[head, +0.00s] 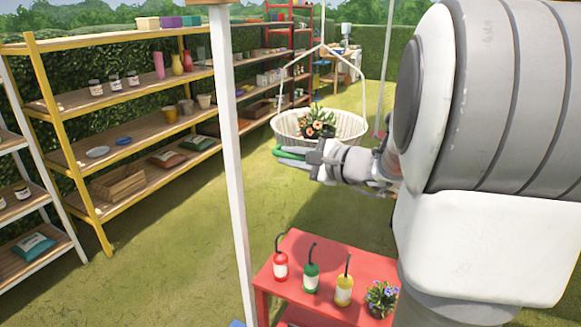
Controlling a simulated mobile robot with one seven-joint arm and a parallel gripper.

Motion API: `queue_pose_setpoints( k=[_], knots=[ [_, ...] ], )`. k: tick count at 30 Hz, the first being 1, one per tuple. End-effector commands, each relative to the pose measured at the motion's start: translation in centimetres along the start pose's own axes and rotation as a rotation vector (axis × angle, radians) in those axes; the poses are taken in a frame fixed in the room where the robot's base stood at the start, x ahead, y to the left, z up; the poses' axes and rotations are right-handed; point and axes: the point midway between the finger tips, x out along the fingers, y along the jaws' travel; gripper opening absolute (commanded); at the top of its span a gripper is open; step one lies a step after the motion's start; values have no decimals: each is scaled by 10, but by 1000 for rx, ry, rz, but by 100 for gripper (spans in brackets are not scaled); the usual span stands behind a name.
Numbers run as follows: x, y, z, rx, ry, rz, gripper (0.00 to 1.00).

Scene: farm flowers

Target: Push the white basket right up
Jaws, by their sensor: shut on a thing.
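The white basket (351,128) hangs by thin white straps that meet above it, in the upper middle of the head view. A plant with orange flowers and dark leaves (318,122) sits in it. My gripper (290,153) reaches in from the right, at the lower front left of the basket. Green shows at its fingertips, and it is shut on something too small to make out. I cannot tell whether the gripper touches the basket or is just in front of it. My wrist hides part of the basket's underside.
A red table (300,245) with several bottles and a purple-flowered plant (381,298) stands below my arm. A white post (231,150) rises left of the gripper. Yellow shelves (120,135) line the left. Open grass lies between.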

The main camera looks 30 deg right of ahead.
Motion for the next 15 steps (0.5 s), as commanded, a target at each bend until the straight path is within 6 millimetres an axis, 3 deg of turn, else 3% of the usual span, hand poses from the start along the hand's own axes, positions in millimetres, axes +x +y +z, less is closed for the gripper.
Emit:
queue_pose_setpoints(
  k=[1, 15],
  knots=[
    [-5, -21, 13, -9, -2, -7, 0],
    [-34, -130, 84, -8, -4, -7, 0]
  ],
)
